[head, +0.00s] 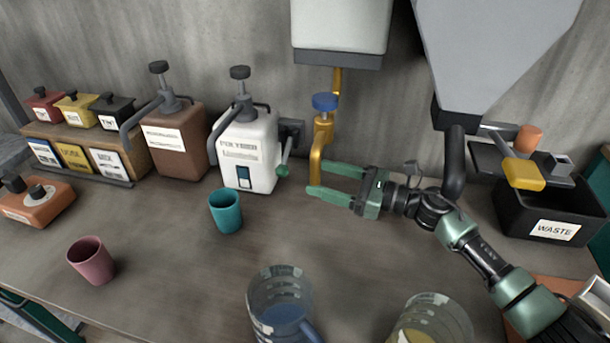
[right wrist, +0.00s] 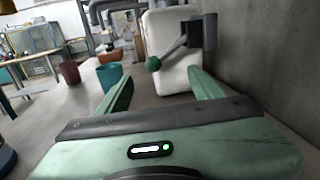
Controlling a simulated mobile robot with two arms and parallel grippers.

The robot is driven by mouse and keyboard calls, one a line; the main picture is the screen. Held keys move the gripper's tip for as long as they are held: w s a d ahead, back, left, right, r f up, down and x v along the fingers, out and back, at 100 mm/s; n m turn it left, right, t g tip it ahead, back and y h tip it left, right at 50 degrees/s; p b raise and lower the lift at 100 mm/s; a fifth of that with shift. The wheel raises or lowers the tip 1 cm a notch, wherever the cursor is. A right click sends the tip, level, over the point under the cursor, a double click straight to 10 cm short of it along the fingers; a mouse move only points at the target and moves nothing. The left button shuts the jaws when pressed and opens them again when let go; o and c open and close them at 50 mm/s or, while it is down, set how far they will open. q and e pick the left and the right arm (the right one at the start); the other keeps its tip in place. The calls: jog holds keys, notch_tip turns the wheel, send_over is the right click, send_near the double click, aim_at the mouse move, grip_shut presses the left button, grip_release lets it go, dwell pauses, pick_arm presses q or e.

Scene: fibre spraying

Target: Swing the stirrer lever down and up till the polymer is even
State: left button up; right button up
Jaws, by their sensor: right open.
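The white polymer container (head: 246,150) stands against the back wall in the head view, with a pump on top and a small window low on its front. The stirrer lever (head: 284,162) is on its right side, with a green knob. In the right wrist view the green knob (right wrist: 153,63) shows ahead, between and beyond the fingertips, with the white container (right wrist: 170,50) behind it. My right gripper (head: 318,182) is open and empty, to the right of the knob and apart from it, fingers pointing left. My left gripper is not in view.
A brass tap (head: 318,145) with a blue knob stands just behind my right gripper. A teal cup (head: 225,211) and a pink cup (head: 91,260) stand on the table. Two clear jugs are at the front. A black waste bin (head: 510,205) is at right.

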aim_at(286, 156)
jog(key=shift+w+a+f, duration=0.15)
jog(key=shift+a, duration=0.1)
jog(key=p+x, duration=0.1)
jog(key=x, duration=0.5)
jog(key=shift+a+r+p, duration=0.2)
jog(key=shift+p, duration=0.2)
jog(key=shift+a+f, duration=0.1)
jog(key=shift+a, duration=0.5)
jog(key=shift+w, duration=0.1)
jog(key=c, duration=1.3)
grip_shut()
